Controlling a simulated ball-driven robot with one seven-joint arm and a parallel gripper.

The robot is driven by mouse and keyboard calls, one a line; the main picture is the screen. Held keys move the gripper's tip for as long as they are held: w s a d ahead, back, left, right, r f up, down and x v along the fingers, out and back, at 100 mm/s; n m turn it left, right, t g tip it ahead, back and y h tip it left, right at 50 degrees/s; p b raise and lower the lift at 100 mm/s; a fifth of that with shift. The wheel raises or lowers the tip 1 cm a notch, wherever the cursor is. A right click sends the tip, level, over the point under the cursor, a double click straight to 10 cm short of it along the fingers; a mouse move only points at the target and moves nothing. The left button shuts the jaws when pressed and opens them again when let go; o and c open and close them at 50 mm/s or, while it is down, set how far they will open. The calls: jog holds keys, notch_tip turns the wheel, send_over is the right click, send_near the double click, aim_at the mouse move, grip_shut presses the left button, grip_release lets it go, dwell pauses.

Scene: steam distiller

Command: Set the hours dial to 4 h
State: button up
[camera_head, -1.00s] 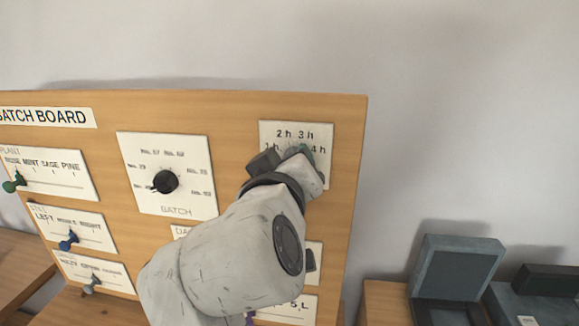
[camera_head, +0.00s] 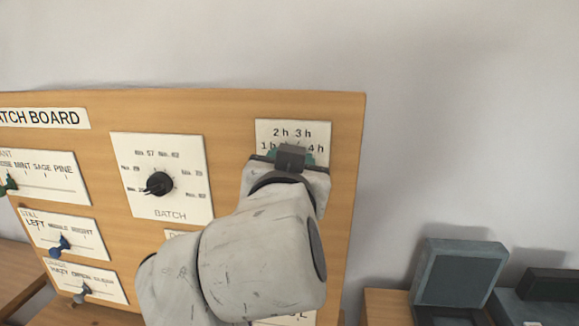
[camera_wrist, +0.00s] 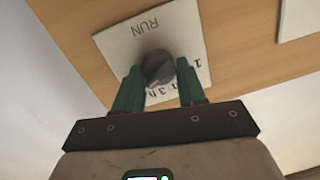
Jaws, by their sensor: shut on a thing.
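The hours dial's white plate (camera_head: 262,130) is at the upper right of the board, with 2h and 3h along its top, 1h at the left and 4h at the right. In the wrist view the plate (camera_wrist: 188,22) appears upside down with the word RUN. The grey dial knob (camera_wrist: 159,67) sits between the green fingers of my gripper (camera_wrist: 158,78), which is shut on it. In the head view my gripper (camera_head: 290,158) covers the knob. I cannot tell which mark the knob's pointer faces.
A batch dial (camera_head: 160,184) on its own plate is left of my arm. Sliders with green, blue (camera_head: 62,243) and grey knobs line the board's left side. My arm hides the board's lower right. A dark open box (camera_head: 457,275) stands right of the board.

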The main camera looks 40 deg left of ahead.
jog(key=shift+f+m, duration=0.15)
jog(key=shift+m, duration=0.15)
jog(key=o, duration=1)
jog(key=shift+d, duration=0.1)
jog(key=b+v, duration=0.1)
jog(key=v, duration=0.9)
jog(key=shift+s+d+b, duration=0.25)
jog(key=shift+s+b, duration=0.05)
jog(key=shift+b, duration=0.1)
